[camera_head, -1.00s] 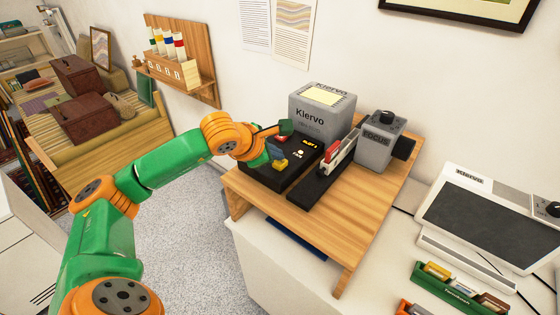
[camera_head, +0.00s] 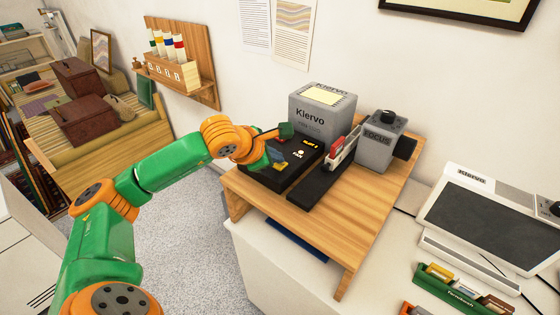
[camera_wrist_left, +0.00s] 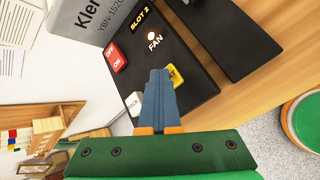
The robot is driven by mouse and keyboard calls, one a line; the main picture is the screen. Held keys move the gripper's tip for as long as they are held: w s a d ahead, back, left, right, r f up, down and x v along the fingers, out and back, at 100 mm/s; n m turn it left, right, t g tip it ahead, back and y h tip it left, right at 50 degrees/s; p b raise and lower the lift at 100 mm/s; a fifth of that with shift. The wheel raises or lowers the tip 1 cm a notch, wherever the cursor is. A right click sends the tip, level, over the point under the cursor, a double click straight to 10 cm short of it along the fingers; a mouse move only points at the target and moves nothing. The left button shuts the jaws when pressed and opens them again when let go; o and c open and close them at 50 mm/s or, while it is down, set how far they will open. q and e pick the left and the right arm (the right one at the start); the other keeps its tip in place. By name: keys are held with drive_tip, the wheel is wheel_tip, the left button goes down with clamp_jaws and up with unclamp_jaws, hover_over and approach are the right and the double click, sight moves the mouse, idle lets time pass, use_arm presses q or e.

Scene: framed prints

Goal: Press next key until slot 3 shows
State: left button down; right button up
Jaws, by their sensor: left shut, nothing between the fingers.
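The black control panel (camera_head: 285,172) stands on the wooden stand in front of the grey Kiervo box (camera_head: 322,112). In the left wrist view its display (camera_wrist_left: 140,20) reads SLOT 2. A lit lamp (camera_wrist_left: 151,36) sits by the word FAN. The yellow key (camera_wrist_left: 177,76) is partly hidden behind my left gripper (camera_wrist_left: 158,74), so its label is only partly readable. The left gripper is shut and empty, its tips over or beside that key; I cannot tell whether they touch. A white BACK key (camera_wrist_left: 133,103) and a red OFF/ON switch (camera_wrist_left: 115,57) lie to the left. My right gripper is out of view.
A black rail (camera_head: 318,184) with a red-and-white piece (camera_head: 335,150) lies right of the panel. A grey FOCUS unit (camera_head: 377,140) stands behind it. The stand's front right top (camera_head: 350,215) is clear. A tablet-like Kiervo device (camera_head: 480,222) stands farther right.

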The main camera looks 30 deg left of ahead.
sight(276, 166)
use_arm(q)
drive_tip(key=shift+f, duration=0.15)
idle(0.3)
drive_tip(key=shift+r+p, duration=0.9)
drive_tip(key=shift+r, duration=0.4)
wheel_tip(276, 166, up, 5)
drive_tip(key=p, duration=0.3)
drive_tip(key=shift+p, duration=0.35)
